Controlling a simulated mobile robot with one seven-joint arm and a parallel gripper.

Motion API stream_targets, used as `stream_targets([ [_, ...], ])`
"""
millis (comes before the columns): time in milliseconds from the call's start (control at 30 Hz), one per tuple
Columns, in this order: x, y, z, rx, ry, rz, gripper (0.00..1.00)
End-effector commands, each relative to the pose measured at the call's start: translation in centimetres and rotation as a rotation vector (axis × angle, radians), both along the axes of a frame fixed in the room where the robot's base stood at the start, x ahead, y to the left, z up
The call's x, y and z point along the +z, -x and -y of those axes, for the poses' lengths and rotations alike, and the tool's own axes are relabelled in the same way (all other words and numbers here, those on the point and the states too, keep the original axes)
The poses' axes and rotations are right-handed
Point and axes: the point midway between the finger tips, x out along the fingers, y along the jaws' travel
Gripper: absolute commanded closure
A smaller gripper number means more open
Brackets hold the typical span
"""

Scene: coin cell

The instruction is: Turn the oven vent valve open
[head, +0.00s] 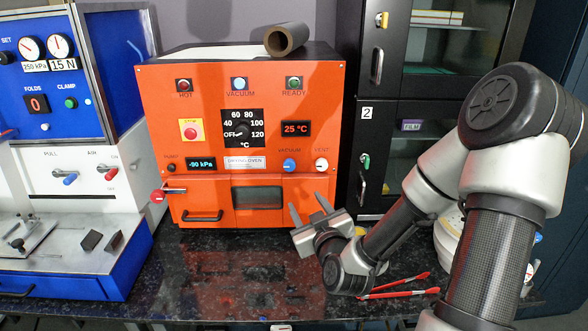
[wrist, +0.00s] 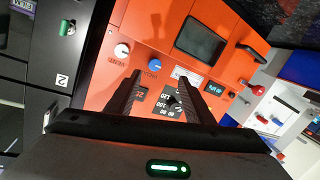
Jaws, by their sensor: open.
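The orange drying oven (head: 160,110) stands on the dark counter at the centre of the head view. Its vent valve (head: 321,165) is a white knob at the right of the panel, under a VENT label. A blue vacuum knob (head: 289,165) sits just left of it. My gripper (head: 309,208) is open and empty, in front of the oven's lower right and below the vent valve, apart from it. In the wrist view the white vent knob (wrist: 122,50) is left of the fingers and the blue knob (wrist: 154,66) shows between them. The knob's exact turn is too small to read.
A red-knobbed lever (head: 158,195) juts from the oven's left side. Red-handled tongs (head: 398,287) lie on the counter below my arm. A black cabinet (head: 372,120) stands close on the right, a blue and white press (head: 60,190) on the left. A tube (head: 286,40) lies on top.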

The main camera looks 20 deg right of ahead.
Motion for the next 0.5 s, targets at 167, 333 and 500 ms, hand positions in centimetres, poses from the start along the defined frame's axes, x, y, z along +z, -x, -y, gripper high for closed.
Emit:
stream_targets([
  [167,-0.3,1.8,5.4,-0.204,-0.069,0.123,0.52],
  [333,-0.2,2.0,6.7,-0.25,-0.074,0.152,0.52],
  [500,-0.6,0.5,7.2,-0.25,-0.07,0.156,0.52],
])
